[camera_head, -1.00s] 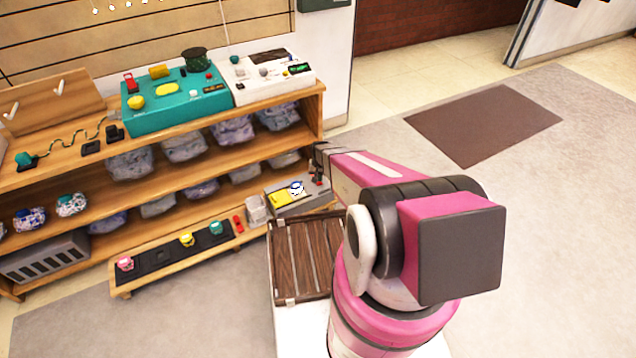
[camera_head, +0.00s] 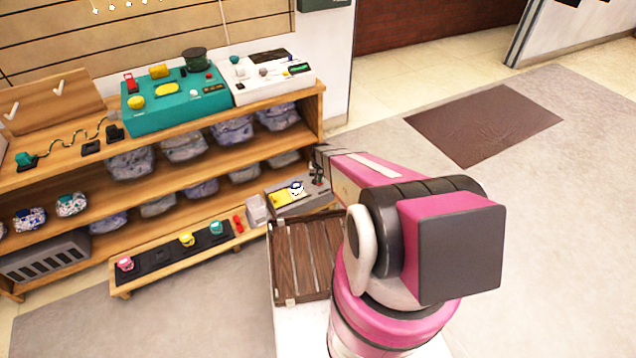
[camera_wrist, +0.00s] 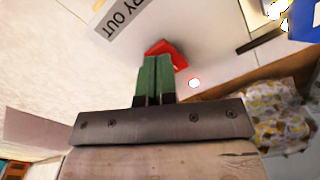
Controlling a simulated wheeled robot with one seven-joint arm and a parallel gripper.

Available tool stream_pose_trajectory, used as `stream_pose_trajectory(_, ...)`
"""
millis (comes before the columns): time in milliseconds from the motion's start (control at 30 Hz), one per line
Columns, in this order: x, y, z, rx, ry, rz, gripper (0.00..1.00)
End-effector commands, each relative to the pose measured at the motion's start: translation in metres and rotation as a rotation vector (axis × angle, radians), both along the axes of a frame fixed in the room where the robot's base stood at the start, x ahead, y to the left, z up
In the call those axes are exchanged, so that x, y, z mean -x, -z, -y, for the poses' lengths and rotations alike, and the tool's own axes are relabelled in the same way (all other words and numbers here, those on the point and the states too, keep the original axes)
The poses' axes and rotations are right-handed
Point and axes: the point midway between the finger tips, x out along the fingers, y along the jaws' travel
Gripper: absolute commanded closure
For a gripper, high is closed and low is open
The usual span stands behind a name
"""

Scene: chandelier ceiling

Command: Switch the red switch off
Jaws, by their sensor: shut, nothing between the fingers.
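The red switch (camera_wrist: 168,48) shows in the wrist view, just beyond my fingertips and partly hidden by them. It sits on a pale panel beside a label ending in "RY OUT". My gripper (camera_wrist: 157,60) is shut and empty, its green fingertips close together and overlapping the switch in the picture. I cannot tell whether they touch it. In the head view my gripper is at the right end of the grey box (camera_head: 312,204), which has a yellow pad (camera_head: 287,197). The switch cannot be made out there.
A wooden shelf (camera_head: 70,185) with cloth bundles stands at left, topped by a teal box (camera_head: 160,115) and a white box (camera_head: 262,92). A wooden slatted tray (camera_head: 302,255) lies in front of the grey box.

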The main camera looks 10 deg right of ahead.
Motion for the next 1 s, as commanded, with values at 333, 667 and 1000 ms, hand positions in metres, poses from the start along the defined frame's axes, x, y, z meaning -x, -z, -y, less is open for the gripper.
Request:
stream_pose_trajectory(333,0.000,0.005,0.000,0.000,0.000,0.000,1.00)
stream_pose_trajectory(667,0.000,0.009,0.000,0.000,0.000,0.000,1.00)
stream_pose_trajectory(1000,0.000,0.013,0.000,0.000,0.000,0.001,1.00)
